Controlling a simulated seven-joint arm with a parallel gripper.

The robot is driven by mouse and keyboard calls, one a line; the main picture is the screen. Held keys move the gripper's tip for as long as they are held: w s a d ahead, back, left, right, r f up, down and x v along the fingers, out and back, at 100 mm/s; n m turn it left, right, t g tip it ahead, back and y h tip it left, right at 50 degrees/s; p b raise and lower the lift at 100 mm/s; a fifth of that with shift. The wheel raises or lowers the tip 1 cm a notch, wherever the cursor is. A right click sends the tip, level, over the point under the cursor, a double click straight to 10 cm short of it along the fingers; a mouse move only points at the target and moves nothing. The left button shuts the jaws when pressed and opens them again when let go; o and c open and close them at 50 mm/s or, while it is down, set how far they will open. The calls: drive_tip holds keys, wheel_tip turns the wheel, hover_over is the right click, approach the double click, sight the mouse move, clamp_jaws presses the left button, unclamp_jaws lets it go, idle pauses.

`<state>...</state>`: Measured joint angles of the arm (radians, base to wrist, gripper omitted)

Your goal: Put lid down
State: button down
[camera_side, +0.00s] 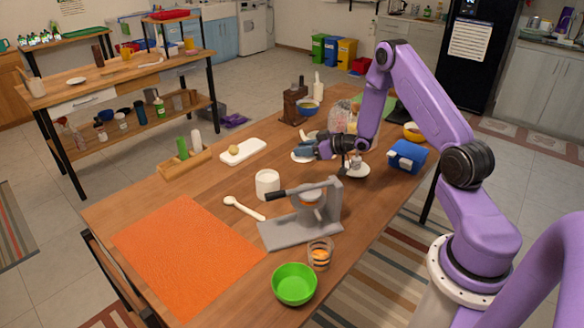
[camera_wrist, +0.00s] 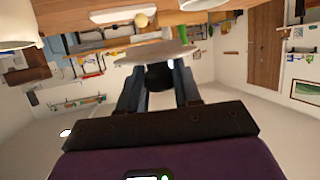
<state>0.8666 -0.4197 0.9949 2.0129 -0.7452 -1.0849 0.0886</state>
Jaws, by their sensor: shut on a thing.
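My gripper (camera_side: 308,148) is above the wooden table, its fingers pointing left in the side view. In the wrist view, my gripper (camera_wrist: 159,72) is shut on the dark knob of a pale round lid (camera_wrist: 155,50). The lid also shows as a white disc (camera_side: 300,157) at the fingertips in the side view. The gap between the lid and the table cannot be told clearly.
A white canister (camera_side: 267,185), a white board with a yellow ball (camera_side: 240,152) and a grey press (camera_side: 300,228) stand nearby. A clear jar (camera_side: 340,119) and grinder (camera_side: 293,105) stand behind. A blue object (camera_side: 406,156) lies right. The orange mat (camera_side: 187,255) is bare.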

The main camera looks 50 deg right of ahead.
drive_tip(key=w+d+f, duration=0.1)
drive_tip(key=w+f, duration=0.3)
drive_tip(key=w, duration=0.1)
drive_tip(key=w+d+f, duration=0.1)
drive_tip(key=w+f, duration=0.1)
drive_tip(key=f, duration=0.1)
drive_tip(key=shift+w+d+f, duration=0.1)
drive_tip(key=shift+w+d, duration=0.1)
drive_tip(key=shift+d, duration=0.1)
drive_tip(key=shift+f, duration=1.55)
drive_tip(key=shift+f, duration=0.6)
drive_tip(key=c, duration=0.7)
unclamp_jaws()
drive_tip(key=shift+c, duration=0.2)
